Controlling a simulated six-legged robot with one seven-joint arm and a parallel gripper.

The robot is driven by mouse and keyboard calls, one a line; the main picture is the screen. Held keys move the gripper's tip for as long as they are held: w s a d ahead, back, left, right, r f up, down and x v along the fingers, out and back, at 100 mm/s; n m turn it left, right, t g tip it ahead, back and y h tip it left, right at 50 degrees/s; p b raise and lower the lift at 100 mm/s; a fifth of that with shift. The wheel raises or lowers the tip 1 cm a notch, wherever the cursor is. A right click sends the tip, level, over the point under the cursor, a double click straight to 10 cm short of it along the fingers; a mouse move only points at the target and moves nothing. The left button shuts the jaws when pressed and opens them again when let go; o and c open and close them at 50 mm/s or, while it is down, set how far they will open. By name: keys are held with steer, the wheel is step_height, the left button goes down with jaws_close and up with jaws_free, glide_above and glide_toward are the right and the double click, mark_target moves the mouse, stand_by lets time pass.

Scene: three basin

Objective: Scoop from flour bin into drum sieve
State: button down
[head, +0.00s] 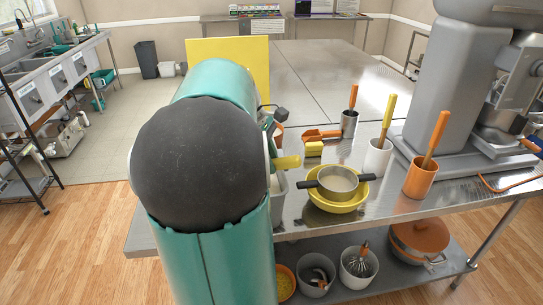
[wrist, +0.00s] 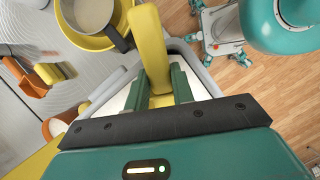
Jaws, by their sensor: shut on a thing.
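My gripper (wrist: 160,84) is shut on the yellow handle (wrist: 149,45) of a scoop, over the grey flour bin. The scoop's head is hidden below the gripper, so I cannot tell whether it holds flour. The flour bin (wrist: 205,78) has pale flour inside; its rim also shows beside my arm in the head view (head: 279,205). The drum sieve (head: 337,184), a pan-like round with two dark handles, rests on a yellow bowl (head: 345,206) right of the bin. It is partly cut off in the wrist view (wrist: 94,14). My arm hides my gripper in the head view.
A large grey mixer (head: 450,90) stands at right. The metal table's far part (head: 320,70) is clear.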

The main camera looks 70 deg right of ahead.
steer(key=shift+w+d+f, duration=0.1)
steer(key=shift+w+f, duration=0.1)
steer(key=shift+f, duration=0.35)
steer(key=shift+w+f+g, duration=0.3)
steer(key=shift+f+g, duration=0.3)
steer(key=shift+f, duration=0.3)
steer(key=shift+w+f+g, duration=0.3)
steer(key=shift+f+g, duration=0.3)
steer(key=shift+f, duration=0.25)
steer(key=shift+w+f, duration=0.15)
steer(key=shift+w, duration=2.95)
steer(key=s+t, duration=0.2)
steer(key=t, duration=0.1)
steer(key=shift+r, duration=0.4)
steer(key=shift+s+r+t, duration=0.1)
steer(key=shift+t, duration=0.7)
steer(key=shift+s+r+t, duration=0.5)
steer(key=shift+r+t, duration=0.25)
steer(key=shift+r, duration=0.1)
steer(key=shift+s+r+t, duration=0.5)
steer(key=shift+r+t, duration=0.25)
steer(key=shift+r, duration=0.05)
